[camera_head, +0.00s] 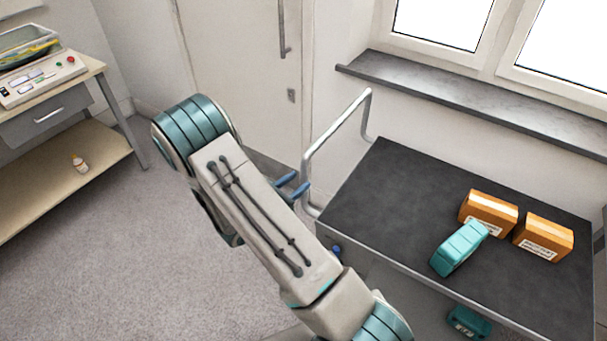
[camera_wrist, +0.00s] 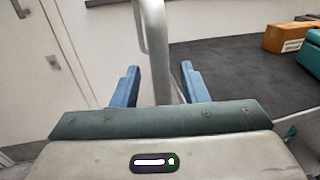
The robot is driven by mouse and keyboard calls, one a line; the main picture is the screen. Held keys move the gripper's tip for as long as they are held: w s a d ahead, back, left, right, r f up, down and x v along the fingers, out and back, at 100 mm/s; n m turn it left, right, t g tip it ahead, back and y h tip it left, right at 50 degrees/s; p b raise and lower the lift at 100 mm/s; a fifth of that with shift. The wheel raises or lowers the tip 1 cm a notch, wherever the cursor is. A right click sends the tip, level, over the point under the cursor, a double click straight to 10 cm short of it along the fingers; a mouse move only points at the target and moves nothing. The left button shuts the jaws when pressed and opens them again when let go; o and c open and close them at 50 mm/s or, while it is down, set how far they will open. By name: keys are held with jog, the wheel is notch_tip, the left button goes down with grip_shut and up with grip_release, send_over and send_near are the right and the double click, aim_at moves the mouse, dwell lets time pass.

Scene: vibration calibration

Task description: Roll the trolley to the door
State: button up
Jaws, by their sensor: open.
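The trolley (camera_head: 375,193) has a dark grey top and a pale metal push handle (camera_head: 337,128) at its left end. The door (camera_head: 232,55) is pale, with a long vertical pull handle, behind my arm at the top of the head view. My gripper (camera_head: 293,188) is at the near upright of the trolley handle. In the wrist view my gripper (camera_wrist: 157,88) is open, and the handle's upright (camera_wrist: 157,50) shows between its two blue fingers, with a gap on each side. Whether the upright is fully within the fingers' depth I cannot tell.
Two cardboard boxes (camera_head: 488,212) and a teal case (camera_head: 459,248) lie on the trolley top. Another teal item (camera_head: 468,322) is lower down. A window sill (camera_head: 470,95) runs behind the trolley. A workbench (camera_head: 62,108) stands at left. The carpet (camera_head: 110,255) between is clear.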

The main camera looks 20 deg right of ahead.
aim_at(301, 179)
jog(key=shift+x, duration=1.75)
grip_shut()
